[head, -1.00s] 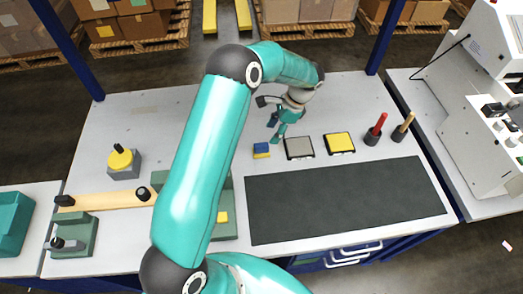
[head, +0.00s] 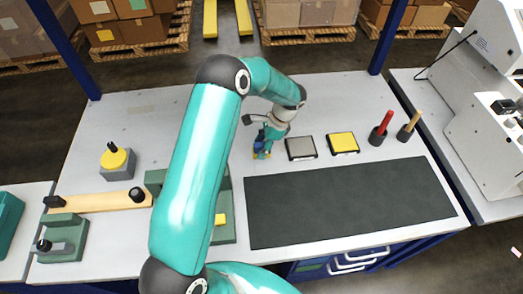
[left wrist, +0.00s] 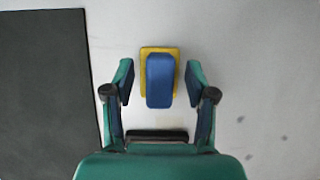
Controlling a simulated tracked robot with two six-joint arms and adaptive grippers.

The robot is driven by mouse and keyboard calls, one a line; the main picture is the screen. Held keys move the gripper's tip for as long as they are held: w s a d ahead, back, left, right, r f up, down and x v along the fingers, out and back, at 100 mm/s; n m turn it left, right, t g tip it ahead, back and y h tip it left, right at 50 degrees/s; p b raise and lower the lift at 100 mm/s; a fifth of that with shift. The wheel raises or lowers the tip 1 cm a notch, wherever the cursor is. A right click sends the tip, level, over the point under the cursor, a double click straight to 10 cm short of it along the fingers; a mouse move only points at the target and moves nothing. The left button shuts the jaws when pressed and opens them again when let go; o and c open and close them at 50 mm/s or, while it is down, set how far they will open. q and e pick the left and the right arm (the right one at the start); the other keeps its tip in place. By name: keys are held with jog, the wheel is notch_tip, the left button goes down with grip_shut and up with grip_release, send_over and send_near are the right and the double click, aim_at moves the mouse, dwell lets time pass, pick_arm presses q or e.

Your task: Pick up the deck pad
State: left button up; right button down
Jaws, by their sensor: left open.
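The deck pad (left wrist: 160,82), which I take to be the small blue block with a wider yellow base, lies on the pale table. In the left wrist view it is between the two fingers of my left gripper (left wrist: 159,75), with a gap on each side. The gripper is open and does not visibly touch it. In the head view my left gripper (head: 262,150) is down over the pad at the table's middle, hiding most of it. My right gripper is not in view.
A grey pad (head: 300,148) and a yellow pad (head: 342,143) lie just right of the gripper. A red-handled tool (head: 383,125) and a wood-handled tool (head: 410,123) stand beyond. A dark mat (head: 345,203) lies in front. The table behind is clear.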

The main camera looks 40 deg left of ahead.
pick_arm(q)
grip_shut()
jog(key=shift+r, duration=0.1)
notch_tip(320, 180, up, 13)
jog(key=p, duration=0.8)
notch_tip(320, 180, up, 7)
jog(key=b, duration=0.1)
send_over(262, 144)
